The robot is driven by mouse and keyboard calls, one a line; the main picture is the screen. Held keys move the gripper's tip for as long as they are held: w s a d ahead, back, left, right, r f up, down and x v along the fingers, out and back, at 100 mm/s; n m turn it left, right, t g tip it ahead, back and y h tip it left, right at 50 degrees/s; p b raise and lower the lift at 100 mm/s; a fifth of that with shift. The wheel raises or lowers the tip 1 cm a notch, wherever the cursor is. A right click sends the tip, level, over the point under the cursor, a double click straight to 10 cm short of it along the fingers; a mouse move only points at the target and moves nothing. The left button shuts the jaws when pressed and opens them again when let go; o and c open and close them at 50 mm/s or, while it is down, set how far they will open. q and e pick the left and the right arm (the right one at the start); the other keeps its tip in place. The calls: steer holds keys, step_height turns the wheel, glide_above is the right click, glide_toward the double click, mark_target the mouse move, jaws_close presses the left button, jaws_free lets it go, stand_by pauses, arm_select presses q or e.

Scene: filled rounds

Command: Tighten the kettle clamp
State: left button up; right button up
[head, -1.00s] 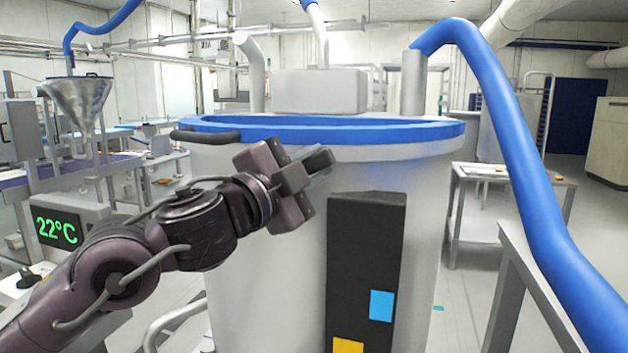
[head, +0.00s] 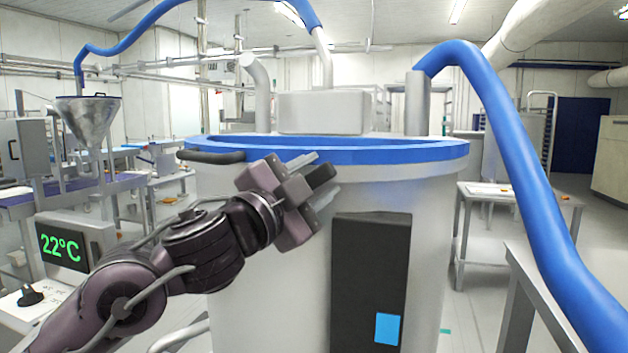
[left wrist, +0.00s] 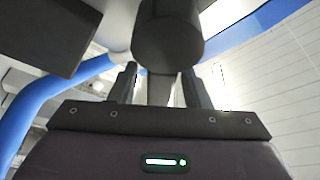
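The kettle (head: 270,290) is a large pale vessel with a blue rim (head: 400,154). A dark bar-like handle (head: 212,156) sticks out at the rim's left; I take it for the clamp, though I cannot be sure. My left gripper (head: 312,167) is right of this handle, in front of the kettle wall just below the rim. In the left wrist view its two fingers (left wrist: 160,87) stand apart. A dark round-ended piece (left wrist: 168,35) shows beyond them, with a grey stem in line with the gap; contact is not visible. My right gripper is out of view.
A black panel (head: 368,280) with a blue patch is on the kettle's front. A blue hose (head: 500,130) curves down at the right beside a metal table (head: 520,192). A 22°C display (head: 62,248) and a steel funnel (head: 88,118) stand at the left.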

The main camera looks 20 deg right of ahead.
arm_select(q)
steer(key=b+v, duration=0.2)
steer(key=v, duration=0.5)
steer(key=shift+s+a, duration=0.3)
steer(key=shift+f, duration=0.1)
steer(key=shift+c, duration=0.4)
